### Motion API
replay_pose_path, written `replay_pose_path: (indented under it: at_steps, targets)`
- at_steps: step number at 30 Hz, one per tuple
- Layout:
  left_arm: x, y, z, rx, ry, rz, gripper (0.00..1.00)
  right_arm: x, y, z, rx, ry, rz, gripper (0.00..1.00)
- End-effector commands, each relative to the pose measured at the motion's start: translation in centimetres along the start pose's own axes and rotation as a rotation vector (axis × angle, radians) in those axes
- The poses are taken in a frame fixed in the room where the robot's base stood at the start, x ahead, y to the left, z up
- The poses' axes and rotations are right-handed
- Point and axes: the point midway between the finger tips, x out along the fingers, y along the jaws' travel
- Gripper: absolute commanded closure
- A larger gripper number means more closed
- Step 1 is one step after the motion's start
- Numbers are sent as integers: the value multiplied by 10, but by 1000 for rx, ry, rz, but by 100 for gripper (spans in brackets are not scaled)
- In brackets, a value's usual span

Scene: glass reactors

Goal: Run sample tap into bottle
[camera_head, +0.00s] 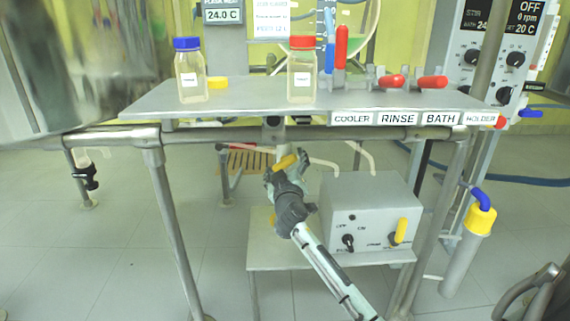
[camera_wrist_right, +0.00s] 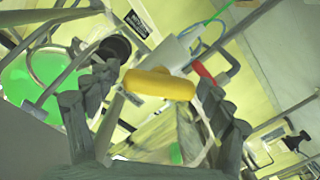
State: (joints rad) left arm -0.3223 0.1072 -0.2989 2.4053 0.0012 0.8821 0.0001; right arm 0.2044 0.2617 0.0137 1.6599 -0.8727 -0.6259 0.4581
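A yellow tap handle (camera_head: 286,161) shows under the shelf in the head view. My right gripper (camera_head: 284,178) reaches up to it from below. In the right wrist view, the yellow handle (camera_wrist_right: 160,84) lies crosswise between the spread fingers of my right gripper (camera_wrist_right: 158,110), and I see no clear grip on it. A clear bottle with a blue cap (camera_head: 191,74) and one with a red cap (camera_head: 302,74) stand upright on the shelf; their label text is too small to read. Which of them belongs to the tap I cannot tell. My left gripper is not in view.
The grey shelf (camera_head: 250,106) lies above my right gripper. A grey control box (camera_head: 368,218) stands on a low stand at its right. Red-handled valves (camera_head: 392,81) sit at the shelf's back right. A green-filled round vessel (camera_wrist_right: 35,80) shows in the wrist view.

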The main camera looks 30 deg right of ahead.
Motion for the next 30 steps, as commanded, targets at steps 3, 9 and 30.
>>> replay_pose_path:
  at_steps: [3,9,30]
  targets:
    - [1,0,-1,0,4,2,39,0,0,0,0,0,0,14]
    - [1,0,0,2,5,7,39,-1,0,0,1,0,0,14]
    - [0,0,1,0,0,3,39,-113,0,0,2,-1,-1,14]
